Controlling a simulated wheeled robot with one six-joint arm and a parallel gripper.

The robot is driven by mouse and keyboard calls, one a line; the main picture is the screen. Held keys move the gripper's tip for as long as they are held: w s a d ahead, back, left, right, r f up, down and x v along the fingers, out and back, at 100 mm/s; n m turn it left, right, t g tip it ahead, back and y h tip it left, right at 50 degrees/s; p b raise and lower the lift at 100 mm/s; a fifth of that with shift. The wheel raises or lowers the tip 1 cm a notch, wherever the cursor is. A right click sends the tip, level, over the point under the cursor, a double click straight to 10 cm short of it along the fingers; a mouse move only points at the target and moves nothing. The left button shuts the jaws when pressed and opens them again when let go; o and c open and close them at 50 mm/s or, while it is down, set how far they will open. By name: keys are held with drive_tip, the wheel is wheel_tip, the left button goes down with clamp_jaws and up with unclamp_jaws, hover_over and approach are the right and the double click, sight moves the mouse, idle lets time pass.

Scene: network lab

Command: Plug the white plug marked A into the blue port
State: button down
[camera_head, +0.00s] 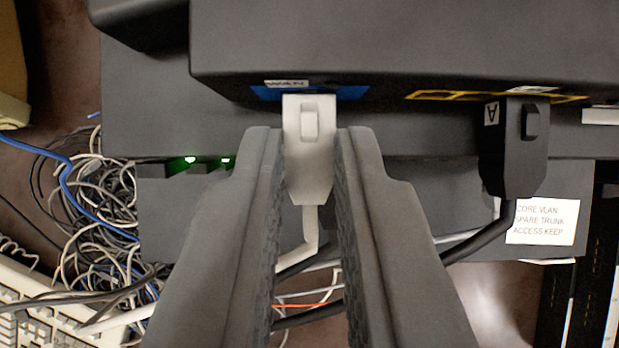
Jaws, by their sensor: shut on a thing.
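My gripper (312,150) is shut on a white plug (308,165) with a clip on its top face. I see no letter on this plug. Its front end meets the lower edge of the blue port (350,92) on the dark box; I cannot tell how deep it sits. The plug points straight at the port, and its white cable bends down between my fingers.
The dark box (420,45) spans the top. A paper label (543,221) reads CORE VLAN SPARE TRUNK ACCESS KEEP. Tangled cables (95,200) lie at left near green lights (190,159). The black plug's thick cable runs behind my right finger.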

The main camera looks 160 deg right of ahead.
drive_tip(key=c, duration=1.3)
unclamp_jaws()
drive_tip(key=shift+c, duration=0.2)
drive_tip(key=v, duration=1.7)
drive_tip(key=shift+s+a+r, duration=0.1)
drive_tip(key=shift+r, duration=0.05)
